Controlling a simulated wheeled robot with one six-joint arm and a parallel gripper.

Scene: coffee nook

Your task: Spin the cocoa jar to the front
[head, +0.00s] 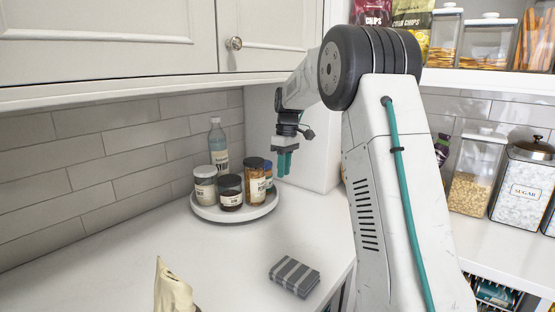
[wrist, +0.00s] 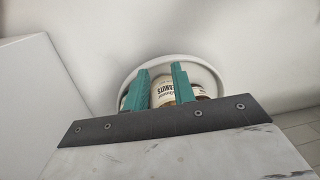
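A round white turntable (head: 234,216) stands on the counter near the wall corner. On it stand a white-lidded jar (head: 205,186), a dark jar with a black lid (head: 230,193), a tall orange-brown jar with a dark lid (head: 255,182), and a blue-topped container (head: 269,175) partly hidden behind it. No label is readable as cocoa. My gripper (head: 284,170) is beside the turntable's right side, pointing down. In the wrist view its teal fingers (wrist: 161,70) are apart. A jar labelled peanuts (wrist: 162,92) shows between them, with the turntable rim (wrist: 165,58) beyond. No grip shows.
A folded grey striped cloth (head: 294,276) lies on the front counter. A beige bag (head: 174,288) is at the front.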

